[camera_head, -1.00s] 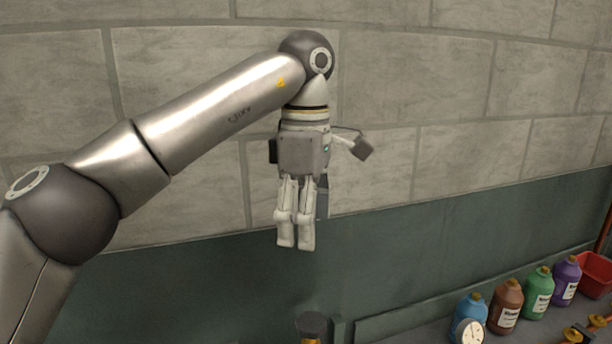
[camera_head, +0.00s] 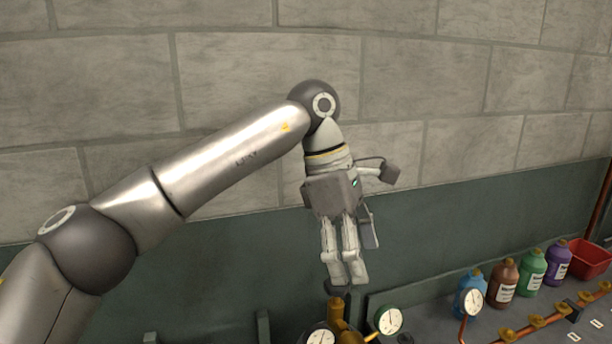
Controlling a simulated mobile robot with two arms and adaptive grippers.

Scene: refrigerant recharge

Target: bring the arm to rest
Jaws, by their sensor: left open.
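My left arm comes in from the left. My left gripper (camera_head: 346,279) hangs with its fingers pointing down, in front of the dark green lower wall. The gripper is open, its two fingertips close together, and nothing shows between them. In the picture it is just above a yellow-brown fitting beside pressure gauges; how far apart they are in depth I cannot tell. My right gripper is not in view.
Pressure gauges (camera_head: 389,320) stand at the bottom centre. Blue (camera_head: 470,296), brown (camera_head: 503,285), green (camera_head: 532,271) and purple (camera_head: 558,264) bottles line the bench at right, with a red bin (camera_head: 589,258) at the end. The wall above is clear.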

